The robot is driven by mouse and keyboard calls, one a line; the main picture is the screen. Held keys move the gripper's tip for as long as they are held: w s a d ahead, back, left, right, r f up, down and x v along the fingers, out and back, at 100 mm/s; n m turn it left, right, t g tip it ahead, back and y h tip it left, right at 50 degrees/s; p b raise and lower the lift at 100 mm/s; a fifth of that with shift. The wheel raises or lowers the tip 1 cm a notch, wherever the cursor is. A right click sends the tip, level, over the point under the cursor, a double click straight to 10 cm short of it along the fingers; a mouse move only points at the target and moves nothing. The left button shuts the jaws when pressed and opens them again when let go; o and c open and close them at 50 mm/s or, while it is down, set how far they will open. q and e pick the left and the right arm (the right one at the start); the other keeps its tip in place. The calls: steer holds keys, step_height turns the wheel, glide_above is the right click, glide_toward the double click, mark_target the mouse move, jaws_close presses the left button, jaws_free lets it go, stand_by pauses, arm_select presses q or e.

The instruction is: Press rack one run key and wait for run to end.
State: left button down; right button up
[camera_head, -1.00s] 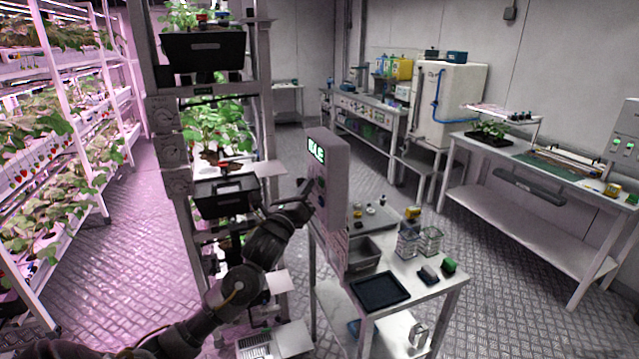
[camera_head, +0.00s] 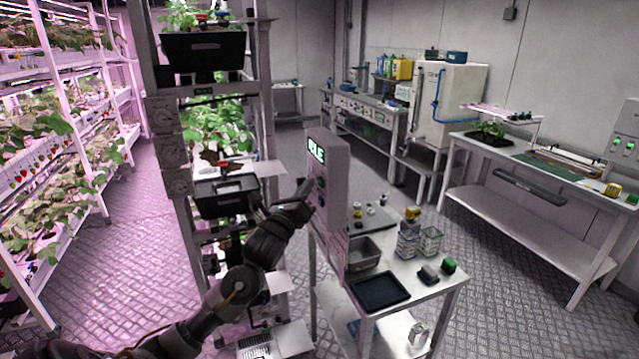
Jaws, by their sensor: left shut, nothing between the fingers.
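A grey control box (camera_head: 334,190) stands upright at the near edge of a white cart. Its lit green display (camera_head: 316,151) appears to read "IDLE". My left gripper (camera_head: 306,186) is shut and empty, its tips at the box's left face, below the display. I cannot tell whether the tips touch a key; the keys there are small and partly hidden by the gripper. The tall rack (camera_head: 267,110) with black trays and strawberry plants stands left of the box. My right gripper is not in view.
The cart (camera_head: 408,290) holds a black tray (camera_head: 379,291), a grey bin, clear containers and small coloured items. Pink-lit plant shelves (camera_head: 103,110) stand at left. A long white bench (camera_head: 520,208) stands at right. The metal floor between cart and bench is clear.

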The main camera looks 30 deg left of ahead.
arm_select(q)
steer(key=shift+w, duration=0.1)
steer(key=shift+w+d, duration=0.3)
steer(key=shift+w+d, duration=0.2)
steer(key=shift+w, duration=0.15)
stand_by(0.8)
steer(key=shift+s, duration=0.1)
steer(key=shift+s+a, duration=0.45)
steer(key=shift+s, duration=0.2)
steer(key=s+a, duration=0.1)
steer(key=s, duration=0.1)
steer(key=s+a, duration=0.2)
stand_by(0.6)
stand_by(0.8)
